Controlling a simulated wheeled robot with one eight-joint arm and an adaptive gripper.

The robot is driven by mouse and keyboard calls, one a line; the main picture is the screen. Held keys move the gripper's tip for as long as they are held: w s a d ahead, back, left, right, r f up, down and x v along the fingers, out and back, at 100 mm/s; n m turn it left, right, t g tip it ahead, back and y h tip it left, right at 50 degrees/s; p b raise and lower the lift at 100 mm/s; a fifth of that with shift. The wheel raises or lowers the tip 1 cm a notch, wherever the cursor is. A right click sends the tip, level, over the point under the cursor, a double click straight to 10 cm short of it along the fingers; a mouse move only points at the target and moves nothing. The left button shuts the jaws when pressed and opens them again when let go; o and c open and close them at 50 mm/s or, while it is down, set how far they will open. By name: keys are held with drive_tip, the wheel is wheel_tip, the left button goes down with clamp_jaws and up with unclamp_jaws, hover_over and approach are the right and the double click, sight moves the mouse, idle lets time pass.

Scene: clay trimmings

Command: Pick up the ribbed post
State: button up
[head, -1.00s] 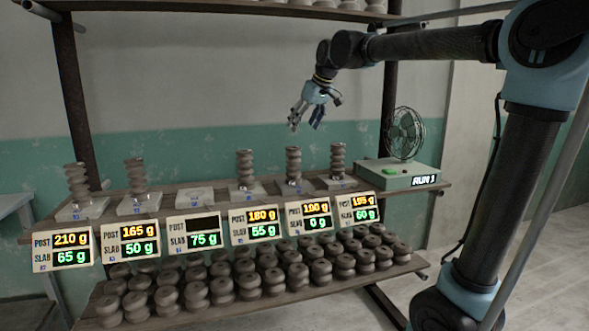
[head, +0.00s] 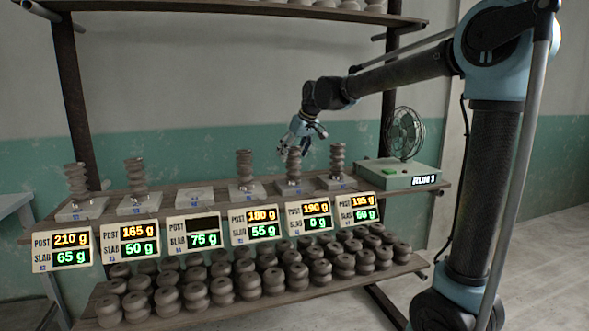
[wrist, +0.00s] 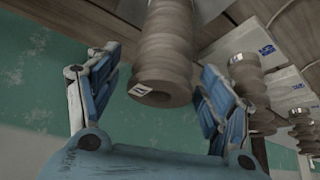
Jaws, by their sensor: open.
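Ribbed grey-brown posts stand upright on pale slabs along the shelf. The post on the second slab from the right (head: 293,163), behind the card reading 190 g and 0 g, is under my gripper (head: 300,143). In the wrist view this ribbed post (wrist: 166,50) shows between the two blue fingers of my gripper (wrist: 160,80), with a gap visible on each side. A small tag is near its end. My gripper is open and empty, at the post's top. In the head view the fingers partly hide that top.
Neighbouring posts stand close by on the left (head: 244,168) and right (head: 337,161). One slab (head: 195,197) is bare. Several rounded clay pieces fill the lower shelf. An upper shelf (head: 250,8) runs overhead.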

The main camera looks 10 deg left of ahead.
drive_tip(key=shift+x, duration=2.1)
drive_tip(key=shift+s+d+f, duration=0.1)
drive_tip(key=c, duration=1.7)
